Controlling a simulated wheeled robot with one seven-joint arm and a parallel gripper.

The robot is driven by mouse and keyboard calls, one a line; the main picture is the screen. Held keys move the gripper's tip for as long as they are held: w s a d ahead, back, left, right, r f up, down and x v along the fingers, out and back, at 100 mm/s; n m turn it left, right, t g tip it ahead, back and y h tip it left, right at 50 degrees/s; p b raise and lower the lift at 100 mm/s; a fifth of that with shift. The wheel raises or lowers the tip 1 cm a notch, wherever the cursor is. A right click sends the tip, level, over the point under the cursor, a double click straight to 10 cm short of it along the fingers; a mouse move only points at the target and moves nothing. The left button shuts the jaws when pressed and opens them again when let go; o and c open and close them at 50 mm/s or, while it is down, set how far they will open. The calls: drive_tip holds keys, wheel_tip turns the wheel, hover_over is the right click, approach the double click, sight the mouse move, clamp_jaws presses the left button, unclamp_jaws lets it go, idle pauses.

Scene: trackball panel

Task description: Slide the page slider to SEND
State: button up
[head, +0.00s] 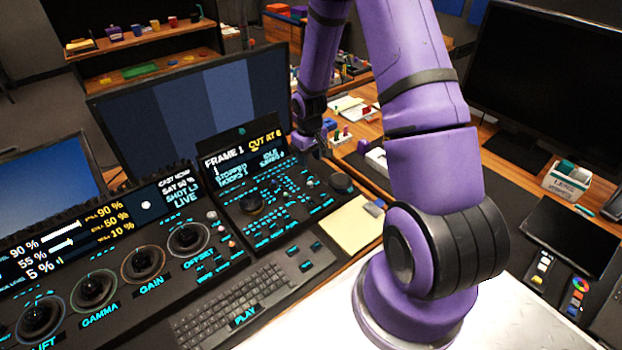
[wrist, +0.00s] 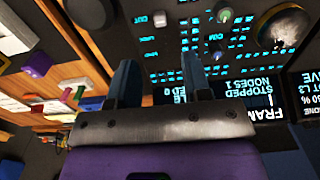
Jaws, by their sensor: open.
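I cannot pick out the page slider or a SEND label in either view. The control panel (head: 262,225) with lit cyan labels lies left of my arm. Its small screen (head: 235,170) reads FRAME 1, CUT AT 6, STOPPED and NODES 1; it shows upside down in the wrist view (wrist: 262,92). My gripper (head: 309,148) points down by the right end of this screen. In the wrist view my gripper (wrist: 158,65) has two blue fingers spread apart, with nothing between them. The panel's keys and knobs lie beyond the fingertips, partly hidden by them.
A grading panel with several trackballs (head: 151,259) stands at left, with a keyboard (head: 232,302) in front. A large monitor (head: 200,105) stands behind the panel. A notepad (head: 352,223) lies right of the panel. Shelves with small objects stand behind.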

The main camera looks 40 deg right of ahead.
sight(310, 182)
wheel_tip(310, 182, down, 10)
drive_tip(key=shift+f, duration=0.15)
idle(0.4)
clamp_jaws()
